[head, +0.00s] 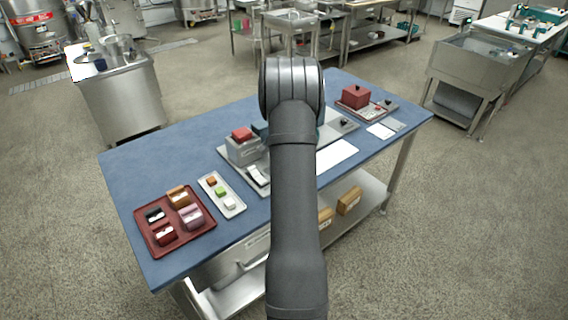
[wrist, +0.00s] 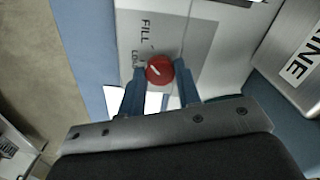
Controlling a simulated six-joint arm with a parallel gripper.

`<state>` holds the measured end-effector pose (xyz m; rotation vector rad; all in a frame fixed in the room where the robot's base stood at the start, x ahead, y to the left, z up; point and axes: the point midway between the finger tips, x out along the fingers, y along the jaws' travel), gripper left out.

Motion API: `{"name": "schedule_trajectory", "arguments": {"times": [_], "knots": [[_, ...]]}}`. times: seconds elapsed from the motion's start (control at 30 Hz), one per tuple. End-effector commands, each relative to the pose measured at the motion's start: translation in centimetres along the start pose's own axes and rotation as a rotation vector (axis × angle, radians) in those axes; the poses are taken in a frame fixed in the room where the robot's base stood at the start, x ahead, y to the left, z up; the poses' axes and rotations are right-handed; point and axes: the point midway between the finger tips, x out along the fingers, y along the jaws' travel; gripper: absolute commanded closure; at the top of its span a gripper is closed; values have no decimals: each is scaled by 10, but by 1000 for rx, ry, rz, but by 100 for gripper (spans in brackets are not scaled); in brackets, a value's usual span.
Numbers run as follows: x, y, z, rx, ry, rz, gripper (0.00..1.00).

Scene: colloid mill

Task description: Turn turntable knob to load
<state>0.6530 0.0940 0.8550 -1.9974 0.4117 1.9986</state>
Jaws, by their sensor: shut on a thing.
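The turntable knob (wrist: 160,69) is a round red knob with a white mark, on a grey panel (wrist: 193,45) in the wrist view. The mark slants toward the panel's left side, where printed words stand. "FILL" is readable; a lower word starting with "LO" is partly covered by the left finger. My gripper (wrist: 161,88) has its two blue fingers on either side of the knob and is shut on it. In the head view my own arm hides the gripper and the knob.
The blue table (head: 160,150) holds a dark red tray of small blocks (head: 185,243), a pale tray with small cubes (head: 231,208), a grey unit with a red top (head: 243,150) and a red box (head: 355,96). A labelled grey block (wrist: 290,60) stands right of the panel.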

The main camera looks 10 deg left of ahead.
Motion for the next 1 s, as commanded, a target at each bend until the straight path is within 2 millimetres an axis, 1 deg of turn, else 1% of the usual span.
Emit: {"name": "schedule_trajectory", "arguments": {"times": [0.4,0.6,0.8,1.0], "knots": [[-1,0,-1,-391,2,-1,92],[-1,0,-1,-556,2,-1,92],[-1,0,-1,-682,3,0,92],[-1,0,-1,-761,3,0,92]]}}
